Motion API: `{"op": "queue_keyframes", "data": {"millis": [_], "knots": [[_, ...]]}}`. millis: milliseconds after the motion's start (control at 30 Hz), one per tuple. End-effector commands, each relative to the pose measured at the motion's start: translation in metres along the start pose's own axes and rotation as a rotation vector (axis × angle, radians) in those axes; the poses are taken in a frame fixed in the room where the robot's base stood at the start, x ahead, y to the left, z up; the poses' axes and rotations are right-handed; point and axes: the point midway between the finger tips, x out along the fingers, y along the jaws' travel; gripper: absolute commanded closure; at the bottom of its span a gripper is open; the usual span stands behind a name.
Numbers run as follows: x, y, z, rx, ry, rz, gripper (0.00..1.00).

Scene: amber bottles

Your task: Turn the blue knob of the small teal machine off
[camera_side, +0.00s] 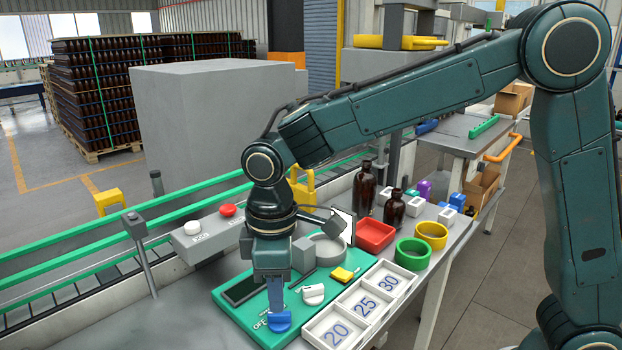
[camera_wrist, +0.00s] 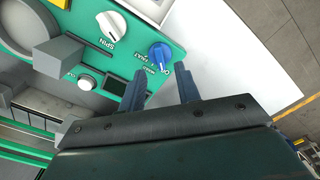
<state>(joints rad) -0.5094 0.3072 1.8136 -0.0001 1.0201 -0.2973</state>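The small teal machine (camera_side: 235,312) is a flat teal panel on the bench with a dark display, a white knob and a blue knob. The blue knob (camera_side: 279,321) is at its front corner; it also shows in the wrist view (camera_wrist: 160,56), with a pale pointer mark and small lettering beside it. My gripper (camera_side: 275,307) points down right over the blue knob. In the wrist view its two fingers (camera_wrist: 164,80) are apart with nothing between them, and the knob lies just beyond their tips. Contact with the knob cannot be told.
The white SPIN knob (camera_wrist: 112,25) is close beside the blue one. A white tray (camera_side: 351,318) marked 20, 25, 30 adjoins the panel. A red bin (camera_side: 375,235), green ring (camera_side: 412,253), yellow ring (camera_side: 432,235) and amber bottles (camera_side: 366,190) stand behind. A grey block (camera_side: 205,120) rises at the back.

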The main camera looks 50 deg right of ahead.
Motion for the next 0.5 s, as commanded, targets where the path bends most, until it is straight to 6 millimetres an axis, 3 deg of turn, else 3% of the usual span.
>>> {"op": "queue_keyframes", "data": {"millis": [300,500], "knots": [[-0.056,0.0,-0.001,-0.001,0.004,0.001,0.67],[-0.082,0.0,0.0,-0.001,0.004,0.001,0.67]]}}
